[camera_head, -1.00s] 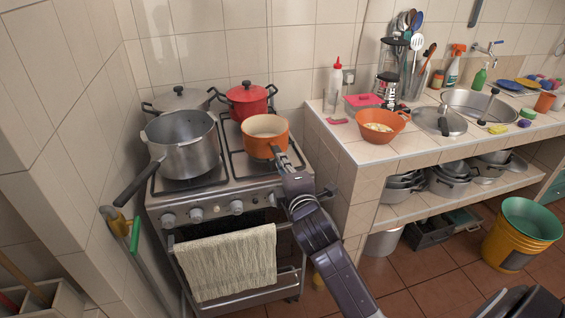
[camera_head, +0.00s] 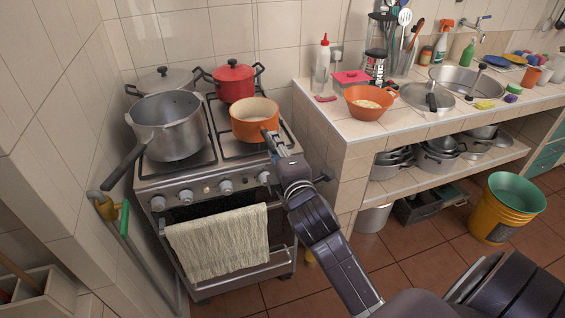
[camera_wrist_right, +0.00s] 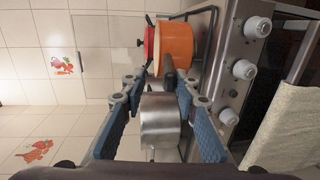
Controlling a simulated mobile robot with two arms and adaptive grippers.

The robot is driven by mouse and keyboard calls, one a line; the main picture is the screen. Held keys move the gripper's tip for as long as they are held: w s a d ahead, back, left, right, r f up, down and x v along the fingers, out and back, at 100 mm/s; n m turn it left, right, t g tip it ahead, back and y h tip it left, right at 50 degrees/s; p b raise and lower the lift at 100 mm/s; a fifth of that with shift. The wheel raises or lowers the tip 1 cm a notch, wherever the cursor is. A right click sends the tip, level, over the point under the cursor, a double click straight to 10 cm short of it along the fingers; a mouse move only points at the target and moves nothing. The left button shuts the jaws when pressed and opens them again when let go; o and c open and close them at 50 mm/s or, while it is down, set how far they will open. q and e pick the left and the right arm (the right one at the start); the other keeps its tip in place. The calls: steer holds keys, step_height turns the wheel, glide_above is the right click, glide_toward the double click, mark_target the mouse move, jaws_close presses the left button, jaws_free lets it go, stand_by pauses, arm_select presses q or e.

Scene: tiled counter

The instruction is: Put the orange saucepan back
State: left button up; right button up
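The orange saucepan (camera_head: 252,127) sits upright on the front right of the stove, its dark handle pointing towards my right arm. In the right wrist view the saucepan (camera_wrist_right: 178,42) is just beyond my right gripper (camera_wrist_right: 162,84). The fingers are apart, and the handle (camera_wrist_right: 169,74) shows between the fingertips, nearer the right-hand finger in the picture, with a gap on the other side. In the head view my right gripper (camera_head: 272,141) is at the handle; its fingertips are hard to make out. My left gripper is not in view.
A big grey pan (camera_head: 170,140) stands on the front left burner. A red pot (camera_head: 233,84) and a grey lidded pot (camera_head: 163,80) stand behind. A towel (camera_head: 218,243) hangs at the oven front. The counter (camera_head: 345,125) right of the stove holds an orange bowl (camera_head: 367,103).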

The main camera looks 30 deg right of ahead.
steer(key=b+v, duration=0.1)
steer(key=v, duration=0.7)
steer(key=w+a+f+m+g+y, duration=0.1)
steer(key=a+f+g, duration=0.1)
steer(key=f, duration=0.9)
steer(key=w+a+f+m+g+y, duration=0.1)
steer(key=w+f+g, duration=0.1)
steer(key=f, duration=1)
steer(key=s+a+f+m+g+y, duration=0.1)
steer(key=s+f+g, duration=0.15)
steer(key=f, duration=0.65)
steer(key=s+a+f+m+g+y, duration=0.15)
steer(key=s+f, duration=0.25)
steer(key=f, duration=0.5)
steer(key=s+a+f+m+g, duration=0.2)
steer(key=s+f+m+g, duration=0.15)
steer(key=s+f, duration=1.4)
steer(key=s+f+m+g, duration=0.1)
steer(key=s+f, duration=0.2)
steer(key=s, duration=0.4)
steer(key=s+f+m+g, duration=0.1)
steer(key=s+f+m, duration=0.1)
steer(key=s+f, duration=0.2)
steer(key=s+d+f+m+g, duration=0.1)
steer(key=s+f, duration=0.3)
steer(key=s, duration=0.6)
